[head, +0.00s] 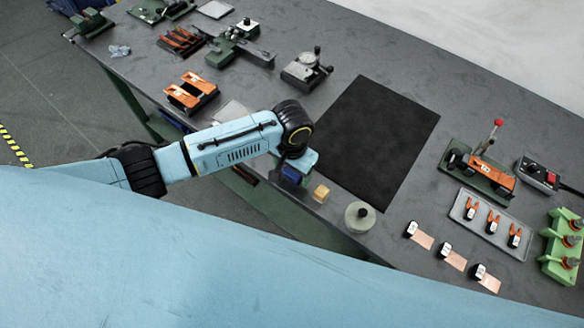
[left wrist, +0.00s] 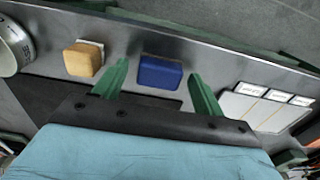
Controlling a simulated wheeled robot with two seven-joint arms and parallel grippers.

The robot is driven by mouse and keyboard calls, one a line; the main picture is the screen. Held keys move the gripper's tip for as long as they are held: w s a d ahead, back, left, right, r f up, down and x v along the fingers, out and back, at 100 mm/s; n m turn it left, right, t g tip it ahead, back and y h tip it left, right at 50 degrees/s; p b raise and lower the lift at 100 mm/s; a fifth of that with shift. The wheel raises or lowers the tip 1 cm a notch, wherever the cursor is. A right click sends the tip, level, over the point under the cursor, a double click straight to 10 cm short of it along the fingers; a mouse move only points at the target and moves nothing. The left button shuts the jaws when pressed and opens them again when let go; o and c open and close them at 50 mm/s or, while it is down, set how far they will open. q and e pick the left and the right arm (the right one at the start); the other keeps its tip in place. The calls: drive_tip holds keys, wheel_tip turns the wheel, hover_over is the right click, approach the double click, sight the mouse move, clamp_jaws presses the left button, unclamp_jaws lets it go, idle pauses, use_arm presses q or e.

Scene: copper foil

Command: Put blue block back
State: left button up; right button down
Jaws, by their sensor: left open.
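The blue block (left wrist: 160,72) lies on the grey table near its edge in the left wrist view. My left gripper (left wrist: 158,77) is open, with one green finger on each side of the block and gaps between them. In the head view my left gripper (head: 300,163) is over the near table edge, pointing down, its fingers mostly hidden by the wrist. A dark blue patch, apparently the block (head: 290,174), shows beside it. My right gripper is not in view.
A yellow block (head: 321,193) and a round tape roll (head: 360,217) stand along the near edge beside the blue block. A black mat (head: 378,138) lies behind. White labelled cards (left wrist: 262,104) lie on the block's other side. Tools and fixtures stand farther off.

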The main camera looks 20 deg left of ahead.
sight(292, 174)
use_arm(q)
wheel_tip(292, 174, up, 12)
drive_tip(key=p, duration=0.1)
drive_tip(key=shift+r, duration=0.2)
drive_tip(key=shift+s+d, duration=0.1)
idle(0.6)
